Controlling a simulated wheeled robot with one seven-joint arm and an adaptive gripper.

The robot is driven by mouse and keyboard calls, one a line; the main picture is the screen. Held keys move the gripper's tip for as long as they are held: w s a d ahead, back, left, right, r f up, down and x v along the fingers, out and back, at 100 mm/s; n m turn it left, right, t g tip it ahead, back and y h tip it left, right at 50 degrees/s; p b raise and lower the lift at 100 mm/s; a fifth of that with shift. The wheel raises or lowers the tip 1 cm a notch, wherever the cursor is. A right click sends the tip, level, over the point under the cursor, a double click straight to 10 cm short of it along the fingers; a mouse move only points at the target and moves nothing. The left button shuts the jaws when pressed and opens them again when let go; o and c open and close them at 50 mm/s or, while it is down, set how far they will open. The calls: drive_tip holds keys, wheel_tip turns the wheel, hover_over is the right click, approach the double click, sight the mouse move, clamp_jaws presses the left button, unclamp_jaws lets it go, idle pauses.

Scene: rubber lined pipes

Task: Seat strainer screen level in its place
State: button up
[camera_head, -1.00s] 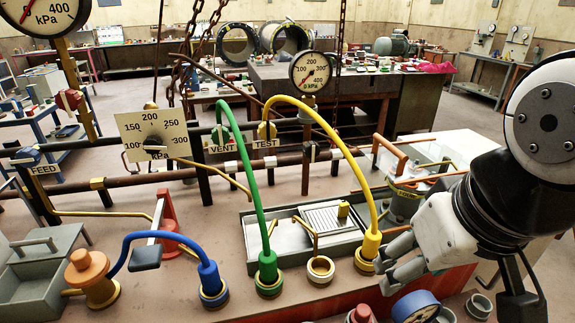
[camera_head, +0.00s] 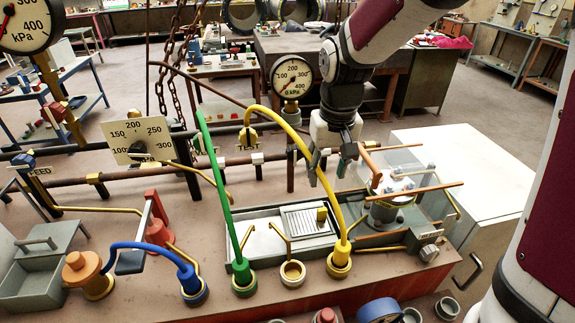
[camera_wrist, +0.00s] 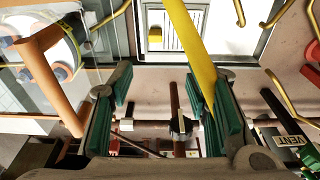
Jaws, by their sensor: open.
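The ribbed grey strainer screen (camera_head: 300,221) lies in the right part of a shallow grey tray (camera_head: 262,217), with a small yellow knob (camera_head: 322,214) at its right edge. I cannot tell whether it sits quite level. It also shows at the top of the wrist view (camera_wrist: 183,25), beyond my fingertips, with the knob (camera_wrist: 155,35) near its left side. My gripper (camera_head: 326,168) hangs fingers down behind and above the tray, close to the yellow hose. It is open and empty, its green-padded fingers (camera_wrist: 168,92) wide apart in the wrist view.
The yellow hose (camera_head: 326,172) arches over the tray and crosses the right finger in the wrist view. A green hose (camera_head: 217,190) stands left. A round vessel with copper bars (camera_head: 388,208) is right of the tray. A pipe rail (camera_head: 110,176) and gauge (camera_head: 292,76) stand behind.

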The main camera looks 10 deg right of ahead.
hover_over(322, 209)
drive_tip(key=f, duration=0.8)
drive_tip(key=shift+s+a+f, duration=0.35)
drive_tip(key=shift+s+f, duration=0.05)
drive_tip(key=f, duration=0.1)
drive_tip(key=f+p, duration=0.1)
drive_tip(key=f, duration=0.2)
drive_tip(key=shift+w+d+f, duration=0.1)
drive_tip(key=shift+w+d, duration=0.05)
drive_tip(key=shift+d, duration=0.2)
drive_tip(key=shift+w+f, duration=0.15)
drive_tip(key=shift+f, duration=0.35)
clamp_jaws()
